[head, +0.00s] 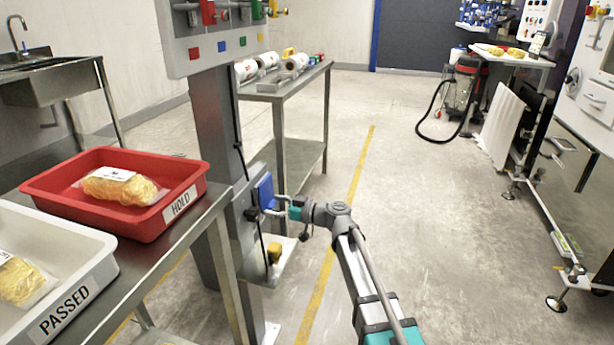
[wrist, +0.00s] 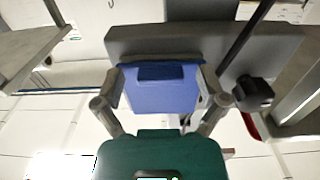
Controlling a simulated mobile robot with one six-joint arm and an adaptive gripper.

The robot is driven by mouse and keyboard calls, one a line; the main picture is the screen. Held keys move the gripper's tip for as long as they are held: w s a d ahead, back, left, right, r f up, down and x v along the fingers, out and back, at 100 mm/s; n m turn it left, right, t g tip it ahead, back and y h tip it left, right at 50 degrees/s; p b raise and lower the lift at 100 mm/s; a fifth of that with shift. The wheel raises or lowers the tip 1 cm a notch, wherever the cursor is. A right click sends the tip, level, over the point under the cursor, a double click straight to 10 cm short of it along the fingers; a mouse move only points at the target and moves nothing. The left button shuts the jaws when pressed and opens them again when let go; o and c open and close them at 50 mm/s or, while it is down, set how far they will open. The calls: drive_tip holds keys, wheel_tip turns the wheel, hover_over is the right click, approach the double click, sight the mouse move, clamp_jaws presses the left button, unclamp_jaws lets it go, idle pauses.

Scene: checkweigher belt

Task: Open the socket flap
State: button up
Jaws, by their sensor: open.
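The blue socket flap (head: 265,189) is on the grey post (head: 218,130) in the middle of the head view. It also shows in the wrist view as a blue panel (wrist: 160,95) with a dark notch along one edge. I cannot tell from these frames whether the flap is fully closed. My gripper (head: 279,204) is right in front of it. In the wrist view my gripper (wrist: 162,88) has its fingers spread, one on each side of the flap. No grip on it shows, and contact is unclear. The socket behind the flap is hidden.
A black knob (wrist: 252,93) sits close beside the flap. A yellow pedal-like part (head: 274,252) is low at the post's foot. A bench with a red HOLD tray (head: 150,226) and a white PASSED tray (head: 88,262) stands left.

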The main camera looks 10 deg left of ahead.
drive_tip(key=s+d+f+m+h+p, duration=0.1)
drive_tip(key=s+d+f+m+h, duration=0.25)
drive_tip(key=d, duration=0.45)
drive_tip(key=s+d+f+m+h+p, duration=0.1)
drive_tip(key=s+d+f+m+h, duration=0.2)
drive_tip(key=d, duration=0.5)
drive_tip(key=s+d+f+m+h+p, duration=0.1)
drive_tip(key=d+f+m+h+p, duration=0.1)
drive_tip(key=d+f+h, duration=0.45)
drive_tip(key=s+d+m+g+h+p, duration=0.1)
drive_tip(key=s+d+m+h, duration=0.3)
drive_tip(key=d, duration=0.7)
drive_tip(key=s+d+m+h+p, duration=0.15)
drive_tip(key=s+d+m, duration=0.35)
drive_tip(key=d, duration=0.6)
wheel_tip(320, 180, up, 38)
drive_tip(key=p, duration=3.7)
drive_tip(key=shift+a, duration=0.2)
drive_tip(key=shift+r+y, duration=0.1)
drive_tip(key=shift+y, duration=0.15)
